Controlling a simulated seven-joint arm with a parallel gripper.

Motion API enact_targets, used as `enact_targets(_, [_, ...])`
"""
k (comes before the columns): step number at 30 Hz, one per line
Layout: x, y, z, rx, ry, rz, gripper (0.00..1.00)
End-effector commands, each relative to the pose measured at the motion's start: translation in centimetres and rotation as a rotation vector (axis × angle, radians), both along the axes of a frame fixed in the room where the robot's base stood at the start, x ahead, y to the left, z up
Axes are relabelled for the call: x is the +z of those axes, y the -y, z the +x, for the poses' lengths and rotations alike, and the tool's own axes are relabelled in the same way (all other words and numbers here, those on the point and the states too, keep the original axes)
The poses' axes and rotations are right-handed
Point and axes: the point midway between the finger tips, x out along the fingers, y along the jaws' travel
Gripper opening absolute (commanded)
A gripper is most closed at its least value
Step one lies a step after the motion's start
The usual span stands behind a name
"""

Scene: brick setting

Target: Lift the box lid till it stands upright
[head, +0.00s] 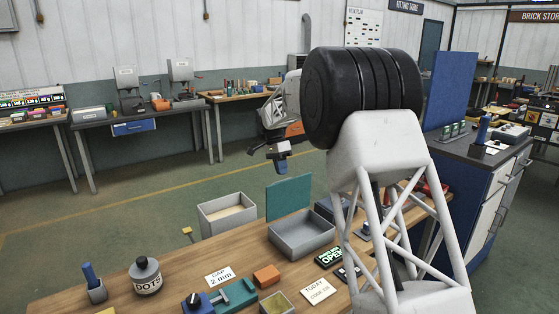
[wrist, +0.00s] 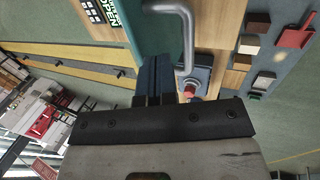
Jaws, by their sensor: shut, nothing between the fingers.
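The open grey box (head: 318,243) stands on the wooden bench, its inside showing empty. Its teal lid (head: 288,198) stands up along the box's back left edge, close to upright; any small lean is hard to judge. My gripper (head: 283,165) is in the air just above the lid's top edge in the head view; the gap in depth is unclear. In the wrist view my dark fingers (wrist: 153,85) are together and empty. A teal surface, probably the lid (wrist: 155,38), lies beyond them, with a bent grey bar (wrist: 188,35) alongside.
A pale bin (head: 228,222) stands left of the box. An OPEN sign (head: 330,256), an orange block (head: 266,276), a teal tool (head: 236,295) and a DOTS jar (head: 146,277) sit on the bench (head: 180,270). Open floor lies behind the bench.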

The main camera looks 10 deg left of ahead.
Motion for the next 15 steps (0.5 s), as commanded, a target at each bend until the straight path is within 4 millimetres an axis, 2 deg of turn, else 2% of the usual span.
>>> enact_targets(7, [-2.6, 0.7, -0.7, 0.0, -0.001, -0.001, 0.0])
enact_targets(15, [-3.6, 1.0, -1.0, 0.001, 0.0, 0.0, 0.0])
